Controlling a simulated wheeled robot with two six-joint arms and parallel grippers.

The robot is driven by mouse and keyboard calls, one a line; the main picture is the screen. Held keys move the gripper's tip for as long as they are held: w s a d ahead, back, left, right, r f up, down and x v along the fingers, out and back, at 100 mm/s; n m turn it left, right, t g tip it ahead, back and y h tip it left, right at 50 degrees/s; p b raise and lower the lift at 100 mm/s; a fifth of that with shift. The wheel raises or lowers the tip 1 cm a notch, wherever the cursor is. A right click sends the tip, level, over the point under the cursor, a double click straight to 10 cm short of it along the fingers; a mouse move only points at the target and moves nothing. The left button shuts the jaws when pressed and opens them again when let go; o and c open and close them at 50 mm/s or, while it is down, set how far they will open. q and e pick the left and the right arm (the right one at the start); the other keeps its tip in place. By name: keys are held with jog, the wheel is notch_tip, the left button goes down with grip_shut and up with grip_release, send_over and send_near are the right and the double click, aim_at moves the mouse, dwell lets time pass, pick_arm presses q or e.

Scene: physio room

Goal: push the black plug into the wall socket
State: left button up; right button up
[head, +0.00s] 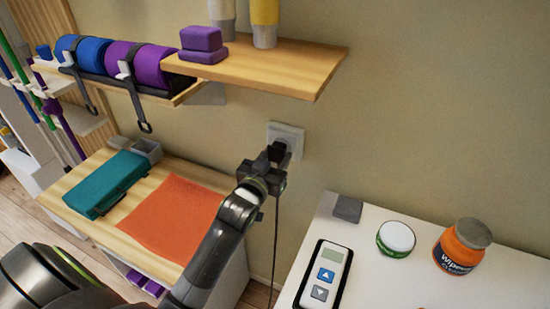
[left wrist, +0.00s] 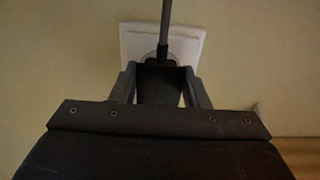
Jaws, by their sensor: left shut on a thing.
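The white wall socket (head: 288,138) is on the beige wall, below the wooden shelf. My left gripper (head: 271,161) is right in front of it, shut on the black plug (head: 277,152). In the left wrist view the plug (left wrist: 160,84) sits between the two fingers of my left gripper (left wrist: 159,88), with its cable running up across the socket plate (left wrist: 191,45). The plug is at the socket's face and covers part of it. I cannot tell how deep its pins are. The cable (head: 276,235) hangs down along the wall. My right gripper is not in view.
A wooden shelf (head: 300,73) with purple blocks juts out above the socket. A wooden table with an orange cloth (head: 170,216) and a teal case (head: 107,183) stands at left. A white table at right holds a controller (head: 323,277), a jar and an orange tub (head: 461,247).

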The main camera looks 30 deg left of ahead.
pick_arm(q)
jog(key=shift+w, duration=0.4)
jog(key=o, duration=1)
jog(key=shift+s, duration=0.1)
jog(key=s+b, duration=0.1)
jog(key=s, duration=1)
jog(key=s+d+b, duration=0.1)
jog(key=s, duration=0.5)
jog(key=shift+s+b, duration=0.1)
jog(key=shift+b, duration=0.2)
